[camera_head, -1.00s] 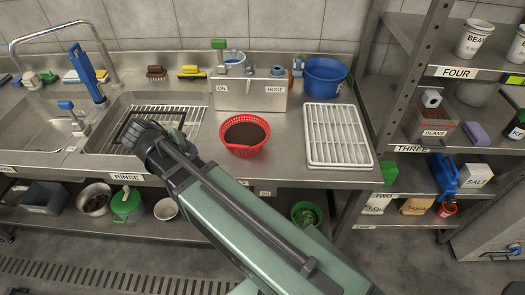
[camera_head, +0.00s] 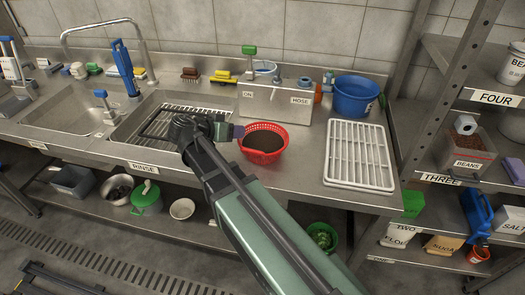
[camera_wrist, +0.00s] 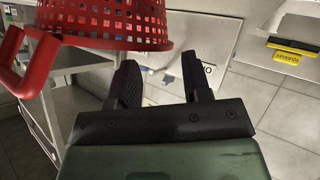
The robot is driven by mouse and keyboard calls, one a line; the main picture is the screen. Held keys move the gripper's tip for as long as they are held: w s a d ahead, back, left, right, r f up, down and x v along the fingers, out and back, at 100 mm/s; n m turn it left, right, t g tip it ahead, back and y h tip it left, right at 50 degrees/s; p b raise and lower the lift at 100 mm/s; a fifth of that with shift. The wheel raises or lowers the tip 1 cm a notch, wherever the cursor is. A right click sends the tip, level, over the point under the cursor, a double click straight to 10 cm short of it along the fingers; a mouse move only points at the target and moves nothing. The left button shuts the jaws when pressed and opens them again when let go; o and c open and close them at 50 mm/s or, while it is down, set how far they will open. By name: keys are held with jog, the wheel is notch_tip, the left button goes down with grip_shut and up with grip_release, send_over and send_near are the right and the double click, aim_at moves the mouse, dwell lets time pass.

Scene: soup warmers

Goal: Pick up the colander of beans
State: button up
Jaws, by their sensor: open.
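The red perforated colander (camera_head: 265,157) stands upright on the steel counter, between the rinse sink and the white drying rack. Dark brown beans (camera_head: 263,140) fill much of it. My gripper (camera_head: 236,131) is at the colander's left side, close to its rim. In the wrist view the colander's perforated wall (camera_wrist: 120,32) fills the upper left, with a red loop handle (camera_wrist: 22,70) at the far left. My open gripper (camera_wrist: 160,62) shows two dark fingers apart, with nothing seen between them. I cannot tell whether a finger touches the colander.
A steel box with ON and HOSE labels (camera_head: 275,105) stands behind the colander. A blue tub (camera_head: 355,98) and white rack (camera_head: 345,165) are on the right. Bare counter lies in front of the colander.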

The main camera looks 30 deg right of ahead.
aim_at(256, 131)
jog(key=b+x, duration=0.2)
jog(key=x, duration=0.2)
jog(key=shift+d+f, duration=0.3)
jog(key=shift+d, duration=0.15)
jog(key=shift+r, duration=0.15)
grip_shut()
